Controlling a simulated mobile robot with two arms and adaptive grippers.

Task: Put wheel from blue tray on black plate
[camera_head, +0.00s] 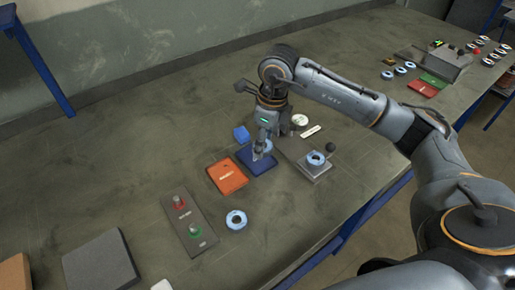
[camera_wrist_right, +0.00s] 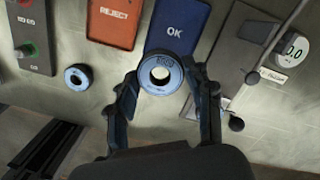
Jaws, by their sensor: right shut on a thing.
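The blue tray (camera_head: 257,167), marked OK in the right wrist view (camera_wrist_right: 178,28), lies beside the orange tray. My right gripper (camera_head: 263,151) is over the blue tray, its fingers shut on a light blue ring-shaped wheel (camera_wrist_right: 161,73). The wheel is between the fingertips at the tray's near edge; I cannot tell whether it touches the tray. My left gripper is not in view.
The orange REJECT tray (camera_head: 227,176) is left of the blue tray. A loose wheel (camera_head: 236,219) lies near a button panel (camera_head: 188,222). A grey pad (camera_head: 100,262) is at bottom left. A round gauge (camera_head: 299,120) stands behind the plate.

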